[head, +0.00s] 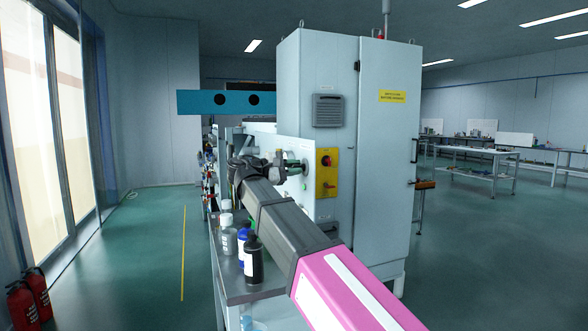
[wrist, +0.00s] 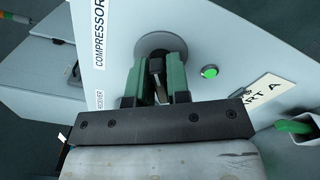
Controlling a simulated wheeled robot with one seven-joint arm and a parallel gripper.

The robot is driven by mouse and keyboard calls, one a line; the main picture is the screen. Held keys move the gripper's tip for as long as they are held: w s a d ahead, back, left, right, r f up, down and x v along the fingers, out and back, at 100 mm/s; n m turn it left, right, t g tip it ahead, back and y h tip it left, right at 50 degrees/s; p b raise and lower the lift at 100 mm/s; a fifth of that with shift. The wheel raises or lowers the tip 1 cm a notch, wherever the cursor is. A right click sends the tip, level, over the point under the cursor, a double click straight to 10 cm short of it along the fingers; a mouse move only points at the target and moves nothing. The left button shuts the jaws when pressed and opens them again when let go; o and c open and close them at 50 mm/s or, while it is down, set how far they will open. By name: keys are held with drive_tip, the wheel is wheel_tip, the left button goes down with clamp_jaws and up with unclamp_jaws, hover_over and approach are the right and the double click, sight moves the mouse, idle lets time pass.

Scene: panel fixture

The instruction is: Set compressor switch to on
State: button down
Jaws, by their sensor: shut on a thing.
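The compressor switch (wrist: 157,66) is a dark handle on a round grey base plate (wrist: 162,42), beside the label COMPRESSOR (wrist: 100,35) in the wrist view. My gripper (wrist: 156,72) has its two green fingers one on each side of this handle and is shut on it. The fingers and the black gripper body hide part of the handle, so its exact setting is hard to read. In the head view my gripper (head: 289,166) reaches the white panel (head: 297,150), and my wrist covers most of the switch there.
A green lit button (wrist: 209,72) is right of the switch, with a PART A label (wrist: 262,97) and a green handle (wrist: 294,126) farther right. A red knob on a yellow plate (head: 327,185) is near my gripper. Bottles (head: 253,258) stand on the bench below my arm.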

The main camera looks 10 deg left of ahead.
drive_tip(key=m, duration=0.5)
drive_tip(key=shift+f+m, duration=0.15)
drive_tip(key=shift+m, duration=0.25)
idle(0.4)
drive_tip(key=c, duration=1.2)
unclamp_jaws()
drive_tip(key=shift+o, duration=0.2)
drive_tip(key=shift+s, duration=0.1)
drive_tip(key=v, duration=1)
drive_tip(key=shift+a, duration=0.35)
drive_tip(key=shift+s+d, duration=0.1)
